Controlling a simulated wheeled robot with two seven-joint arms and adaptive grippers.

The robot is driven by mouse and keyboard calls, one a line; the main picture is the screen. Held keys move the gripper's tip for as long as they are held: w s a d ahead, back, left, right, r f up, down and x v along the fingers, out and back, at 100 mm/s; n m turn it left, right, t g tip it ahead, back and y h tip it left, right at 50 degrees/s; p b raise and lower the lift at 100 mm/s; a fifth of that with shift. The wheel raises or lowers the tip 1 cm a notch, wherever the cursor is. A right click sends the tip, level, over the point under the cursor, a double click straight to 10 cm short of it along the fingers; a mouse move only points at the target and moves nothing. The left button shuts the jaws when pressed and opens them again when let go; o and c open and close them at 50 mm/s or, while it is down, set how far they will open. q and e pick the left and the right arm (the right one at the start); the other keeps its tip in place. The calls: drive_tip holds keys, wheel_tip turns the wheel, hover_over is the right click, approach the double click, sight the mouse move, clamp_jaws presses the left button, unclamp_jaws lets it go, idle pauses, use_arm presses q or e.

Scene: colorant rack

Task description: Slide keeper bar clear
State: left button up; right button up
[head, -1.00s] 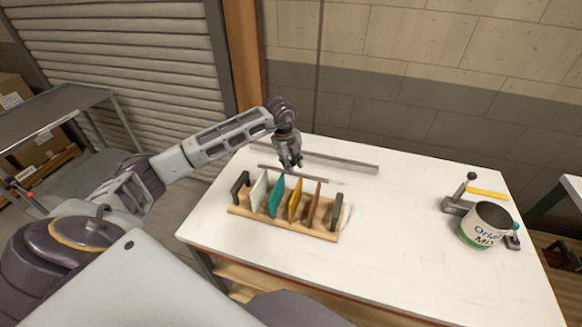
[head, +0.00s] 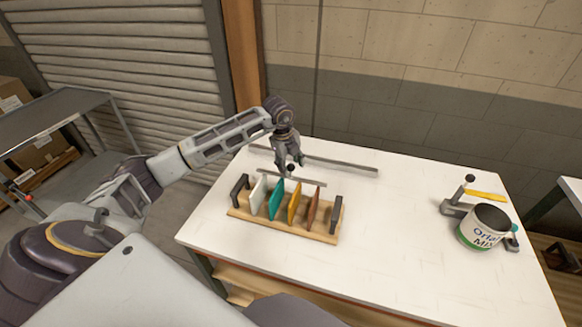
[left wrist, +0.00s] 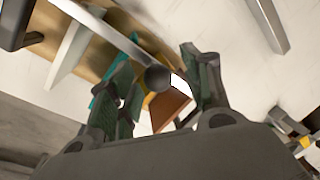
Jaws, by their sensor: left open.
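The keeper bar (head: 308,181) is a thin grey bar lying across the tops of the upright coloured panels in a wooden rack (head: 285,227). A dark round knob (left wrist: 157,78) sits on the bar. My left gripper (head: 291,163) is over the rack's back side, at the bar. In the left wrist view, its two open fingers (left wrist: 160,68) stand on either side of the knob, with visible space around it. Whether a finger touches the knob cannot be told. My right gripper is not in view.
The rack holds white, teal (head: 276,199), yellow and brown panels, with a black handle at each end. A long grey rail (head: 340,163) lies behind it. A paint can (head: 484,228) and a clamp-like tool with a yellow handle (head: 487,195) are at right. The table's middle is clear.

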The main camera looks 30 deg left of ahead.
use_arm(q)
wheel_tip(320, 180, up, 10)
drive_tip(key=s, duration=0.2)
drive_tip(key=shift+a+r, duration=0.15)
drive_tip(key=shift+a, duration=0.2)
drive_tip(key=shift+r, duration=0.1)
